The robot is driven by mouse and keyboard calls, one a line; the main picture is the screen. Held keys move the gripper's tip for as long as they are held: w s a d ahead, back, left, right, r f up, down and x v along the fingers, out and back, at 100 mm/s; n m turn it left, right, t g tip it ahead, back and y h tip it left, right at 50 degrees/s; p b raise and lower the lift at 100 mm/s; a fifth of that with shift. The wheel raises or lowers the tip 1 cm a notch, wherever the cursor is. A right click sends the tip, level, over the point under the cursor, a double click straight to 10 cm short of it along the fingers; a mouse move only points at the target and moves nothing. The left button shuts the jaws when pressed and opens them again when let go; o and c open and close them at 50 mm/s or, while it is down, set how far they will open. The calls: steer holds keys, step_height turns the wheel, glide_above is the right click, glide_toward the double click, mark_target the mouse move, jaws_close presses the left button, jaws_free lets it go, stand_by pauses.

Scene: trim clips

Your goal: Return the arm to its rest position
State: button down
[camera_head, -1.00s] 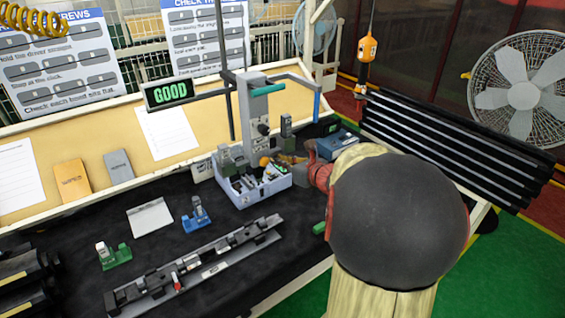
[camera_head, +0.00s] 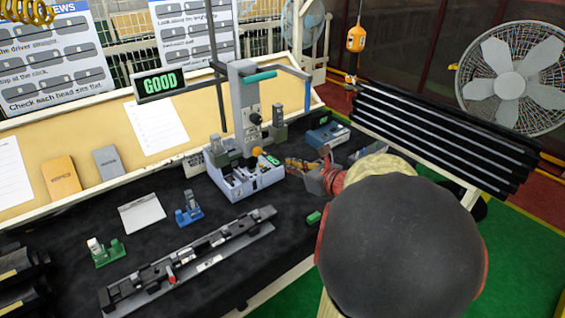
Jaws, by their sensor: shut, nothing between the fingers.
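My arm reaches in from the lower right, with its dark rounded link (camera_head: 405,250) large in front and a cream link behind it. My gripper (camera_head: 318,180) is a small grey and red shape past that link, over the right part of the black bench top. It is shut with nothing held. Its fingertips are small and hard to make out. It is right of the grey-white fixture box (camera_head: 246,182) and appears apart from it. A small green block (camera_head: 314,217) lies just below the gripper in the picture.
A long dark rail (camera_head: 190,262) lies along the bench front. A GOOD display (camera_head: 160,83) hangs above. Black ribbed bars (camera_head: 440,140) and a fan (camera_head: 512,82) are at right.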

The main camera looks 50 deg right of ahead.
steer(key=shift+s+a+r, duration=0.15)
steer(key=shift+s+r, duration=0.05)
steer(key=shift+s, duration=0.4)
